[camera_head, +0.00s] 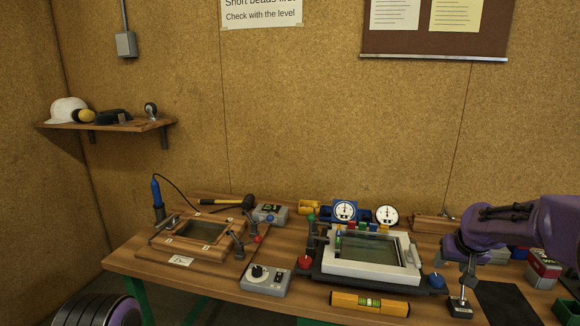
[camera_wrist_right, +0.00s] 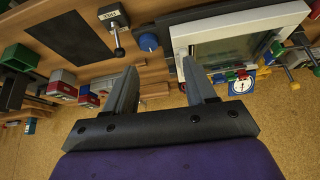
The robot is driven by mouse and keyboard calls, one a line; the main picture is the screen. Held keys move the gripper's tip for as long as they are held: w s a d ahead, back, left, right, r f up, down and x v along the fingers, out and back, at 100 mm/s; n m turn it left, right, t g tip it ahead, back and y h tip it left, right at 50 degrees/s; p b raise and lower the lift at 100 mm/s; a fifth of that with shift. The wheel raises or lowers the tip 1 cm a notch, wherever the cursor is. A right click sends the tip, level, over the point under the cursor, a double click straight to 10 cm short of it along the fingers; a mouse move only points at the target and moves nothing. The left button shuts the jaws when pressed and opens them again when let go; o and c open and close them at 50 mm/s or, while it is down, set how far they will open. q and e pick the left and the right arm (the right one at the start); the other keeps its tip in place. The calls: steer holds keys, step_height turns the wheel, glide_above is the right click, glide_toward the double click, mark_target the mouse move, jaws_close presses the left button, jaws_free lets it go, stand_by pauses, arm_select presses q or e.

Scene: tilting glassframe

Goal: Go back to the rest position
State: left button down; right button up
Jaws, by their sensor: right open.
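My right gripper (camera_head: 467,272) comes in from the right edge on its purple arm and points down over the right part of the workbench. In the right wrist view my right gripper (camera_wrist_right: 160,82) has its two grey fingers spread wide, with nothing between them. The white frame with a dark glass pane (camera_head: 372,250) lies on a dark base left of the gripper, apart from it. It also shows in the right wrist view (camera_wrist_right: 238,30). My left gripper is not in view.
Near the gripper are a blue knob (camera_head: 436,281), a small labelled stand (camera_head: 460,308), a dark mat (camera_head: 505,302) and red-grey boxes (camera_head: 543,268). A yellow level (camera_head: 369,303) lies in front. A wooden frame (camera_head: 192,237) and grey control box (camera_head: 266,280) are further left.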

steer(key=s+a+f+m+t+h+b, duration=0.1)
steer(key=s+a+f+b, duration=0.1)
steer(key=s+f, duration=0.5)
steer(key=s+a+f+m+t+h+b, duration=0.1)
steer(key=s+a+f+m, duration=0.1)
steer(key=f, duration=0.9)
steer(key=s+a+f+m+h+b, duration=0.15)
steer(key=s+f, duration=0.35)
steer(key=f, duration=0.5)
arm_select(q)
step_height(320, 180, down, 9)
steer(key=b, duration=0.4)
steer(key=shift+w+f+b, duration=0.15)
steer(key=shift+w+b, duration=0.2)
arm_select(e)
steer(key=s+a+f+g, duration=0.1)
steer(key=s+f, duration=0.3)
steer(key=s, duration=0.4)
steer(key=s+a+f+g+y, duration=0.1)
steer(key=s+a+f+g, duration=0.1)
steer(key=s+f, duration=0.3)
steer(key=s+a+f+g, duration=0.1)
steer(key=s+f, duration=0.4)
steer(key=s, duration=0.8)
steer(key=shift+s+a+f+n, duration=0.15)
steer(key=shift+a+n, duration=0.3)
steer(key=shift+a, duration=0.2)
steer(key=shift+y, duration=0.25)
